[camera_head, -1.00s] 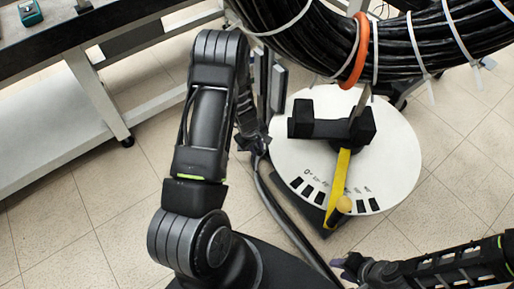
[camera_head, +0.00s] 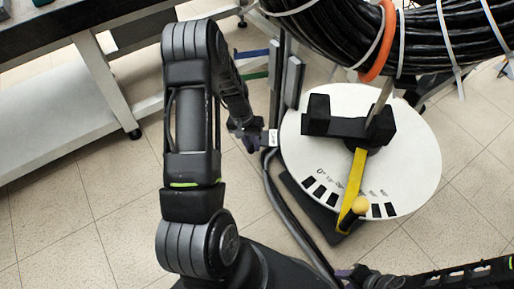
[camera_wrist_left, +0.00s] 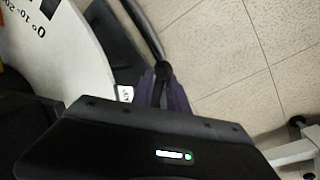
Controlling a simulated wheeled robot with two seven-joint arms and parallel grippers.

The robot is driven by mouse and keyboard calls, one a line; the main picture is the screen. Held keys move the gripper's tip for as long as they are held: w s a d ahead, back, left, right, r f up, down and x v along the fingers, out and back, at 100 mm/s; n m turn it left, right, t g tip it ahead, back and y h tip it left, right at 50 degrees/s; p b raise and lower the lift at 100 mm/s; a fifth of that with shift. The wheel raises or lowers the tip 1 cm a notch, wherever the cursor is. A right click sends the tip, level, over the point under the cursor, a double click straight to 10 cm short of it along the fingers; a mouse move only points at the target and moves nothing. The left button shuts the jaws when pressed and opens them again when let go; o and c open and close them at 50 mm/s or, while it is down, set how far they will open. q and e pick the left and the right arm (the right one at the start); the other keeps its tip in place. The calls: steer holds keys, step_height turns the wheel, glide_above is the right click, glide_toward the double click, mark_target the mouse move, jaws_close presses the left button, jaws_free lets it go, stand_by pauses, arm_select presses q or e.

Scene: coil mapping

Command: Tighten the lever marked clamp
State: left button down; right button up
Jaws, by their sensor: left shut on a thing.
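My left gripper (camera_head: 262,138) is low beside the left edge of the white dial disc (camera_head: 425,165). In the left wrist view its purple-grey fingertips (camera_wrist_left: 164,88) are closed around the end of a thin dark rod (camera_wrist_left: 146,28), which looks like a lever. A small white label shows beside the gripper in the head view (camera_head: 273,138) and near the fingers in the wrist view (camera_wrist_left: 126,93); I cannot read it. My right gripper (camera_head: 350,273) is at the bottom of the head view, away from the disc; its finger opening is unclear.
The disc carries a black block (camera_head: 340,127), a yellow pointer (camera_head: 354,185) with a round knob, and black scale marks. A thick black cable coil (camera_head: 450,38) with white ties and an orange ring hangs above. A workbench (camera_head: 70,130) stands left. Tiled floor is open at lower left.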

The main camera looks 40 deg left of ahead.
arm_select(q)
steer(key=shift+s+a+m+g+b, duration=0.1)
steer(key=shift+a+m+g+b, duration=0.15)
steer(key=shift+a+m+b, duration=0.55)
steer(key=shift+s+a+m+g+b, duration=0.1)
steer(key=shift+s+a+m+g, duration=0.2)
steer(key=shift+m, duration=0.9)
steer(key=shift+w+a+m+g+b, duration=0.15)
steer(key=shift+a+m+b, duration=0.4)
steer(key=shift+m, duration=0.45)
steer(key=shift+s+a, duration=0.15)
steer(key=c, duration=1.4)
jaws_free()
steer(key=shift+c, duration=0.2)
steer(key=shift+o, duration=0.2)
step_height(320, 180, up, 8)
steer(key=a+p, duration=0.1)
steer(key=shift+a+f+p, duration=0.2)
steer(key=shift+a+p, duration=0.05)
steer(key=shift+p, duration=0.1)
